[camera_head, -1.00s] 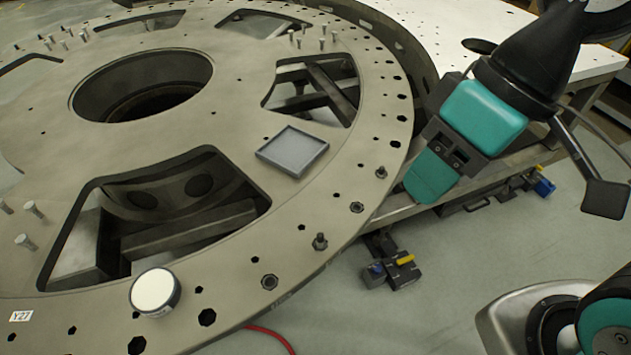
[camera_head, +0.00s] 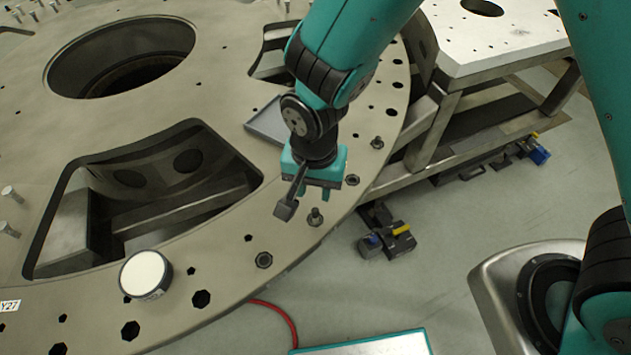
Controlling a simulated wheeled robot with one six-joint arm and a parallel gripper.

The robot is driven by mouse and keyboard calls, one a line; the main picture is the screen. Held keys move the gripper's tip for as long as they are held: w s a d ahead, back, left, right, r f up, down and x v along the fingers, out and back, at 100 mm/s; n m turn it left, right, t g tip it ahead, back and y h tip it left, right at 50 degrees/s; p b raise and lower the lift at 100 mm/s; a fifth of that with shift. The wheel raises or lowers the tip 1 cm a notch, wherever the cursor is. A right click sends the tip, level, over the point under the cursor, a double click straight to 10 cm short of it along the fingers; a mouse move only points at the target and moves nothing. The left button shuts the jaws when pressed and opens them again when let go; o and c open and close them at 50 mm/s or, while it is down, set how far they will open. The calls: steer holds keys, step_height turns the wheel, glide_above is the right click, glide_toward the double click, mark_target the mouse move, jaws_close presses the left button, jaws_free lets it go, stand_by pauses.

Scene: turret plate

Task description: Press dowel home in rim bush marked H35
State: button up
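The rim of the large grey turret plate (camera_head: 212,262) carries holes and several bushes. A dark dowel (camera_head: 315,217) stands upright out of the rim, its head raised above the surface. A similar dowel (camera_head: 377,143) stands farther back on the rim. Bushes without a standing dowel show at the front (camera_head: 264,260) and between the two dowels (camera_head: 352,180). No H35 mark is legible. My gripper (camera_head: 314,193) points down just above and behind the nearer dowel. Its teal fingers look parted with nothing visible between them; contact with the dowel cannot be told.
A round white-topped puck (camera_head: 146,274) lies on the plate near a Y27 label (camera_head: 9,305). A shallow grey tray (camera_head: 265,124) is partly hidden behind my arm. Large cut-outs open the plate. Dark blocks (camera_head: 387,234) and a red hose (camera_head: 279,318) lie below the rim.

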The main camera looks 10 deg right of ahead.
mark_target(315, 209)
steer(key=shift+f+b, duration=2.9)
steer(key=shift+f, duration=0.9)
jaws_close()
